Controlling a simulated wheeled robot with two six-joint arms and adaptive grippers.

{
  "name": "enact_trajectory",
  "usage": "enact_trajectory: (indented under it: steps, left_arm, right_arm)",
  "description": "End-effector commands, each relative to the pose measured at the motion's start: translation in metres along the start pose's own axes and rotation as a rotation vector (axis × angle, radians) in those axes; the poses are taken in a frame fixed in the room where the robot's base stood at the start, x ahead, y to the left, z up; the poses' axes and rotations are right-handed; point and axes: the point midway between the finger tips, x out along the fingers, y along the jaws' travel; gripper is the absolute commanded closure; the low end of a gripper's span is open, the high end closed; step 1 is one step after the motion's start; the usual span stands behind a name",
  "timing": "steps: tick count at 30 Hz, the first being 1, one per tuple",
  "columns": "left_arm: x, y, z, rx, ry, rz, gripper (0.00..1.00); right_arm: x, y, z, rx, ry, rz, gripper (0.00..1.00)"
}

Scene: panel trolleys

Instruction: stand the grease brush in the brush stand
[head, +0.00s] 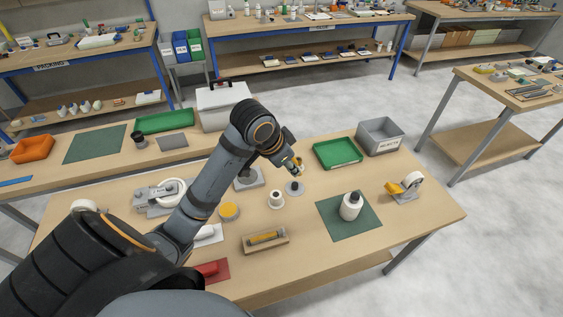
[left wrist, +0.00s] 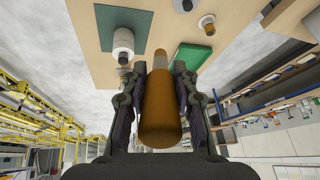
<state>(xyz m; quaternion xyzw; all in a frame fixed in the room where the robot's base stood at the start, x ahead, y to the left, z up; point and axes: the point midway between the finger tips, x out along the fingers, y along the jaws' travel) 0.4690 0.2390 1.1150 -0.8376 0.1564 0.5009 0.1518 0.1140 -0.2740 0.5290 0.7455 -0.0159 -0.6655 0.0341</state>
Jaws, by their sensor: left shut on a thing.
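My left gripper (head: 293,165) is above the middle of the table, pointing downward. In the left wrist view its fingers (left wrist: 160,97) are closed on the brown handle of the grease brush (left wrist: 160,118). The handle lies lengthwise between the fingers, and a paler part shows at its far end. In the head view the brush is mostly hidden by the gripper. A small round grey stand (head: 294,188) is just below the gripper in the picture; it looks like the brush stand. I cannot tell whether the brush touches it. My right gripper is not seen.
A white bottle (head: 350,206) stands on a green mat (head: 331,222) at right. A green tray (head: 337,152), grey bin (head: 380,136) and tape dispenser (head: 405,188) are around. A wooden box (head: 266,239) is in front.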

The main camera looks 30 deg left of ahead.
Motion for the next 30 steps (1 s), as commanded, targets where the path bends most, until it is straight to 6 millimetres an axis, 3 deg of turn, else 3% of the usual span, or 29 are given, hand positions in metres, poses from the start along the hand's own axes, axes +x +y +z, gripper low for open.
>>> enact_trajectory:
  steps: [1,6,10,15,19,30]
  left_arm:
    - [0.003,-0.014,-0.006,-0.105,-0.039,-0.034,1.0]
    - [0.033,-0.069,-0.001,-0.575,-0.222,-0.194,1.0]
    - [0.055,-0.089,0.011,-0.933,-0.331,-0.268,1.0]
    - [0.079,-0.091,0.025,-1.293,-0.412,-0.299,1.0]
    - [0.089,-0.084,0.032,-1.468,-0.439,-0.297,1.0]
    - [0.095,-0.08,0.034,-1.542,-0.443,-0.291,1.0]
  right_arm:
    - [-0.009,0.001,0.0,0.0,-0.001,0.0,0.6]
    - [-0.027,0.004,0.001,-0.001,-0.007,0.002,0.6]
    - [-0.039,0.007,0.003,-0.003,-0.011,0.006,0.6]
    - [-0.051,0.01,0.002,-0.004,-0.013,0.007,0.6]
    - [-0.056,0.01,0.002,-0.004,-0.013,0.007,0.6]
    - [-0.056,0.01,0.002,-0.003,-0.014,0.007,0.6]
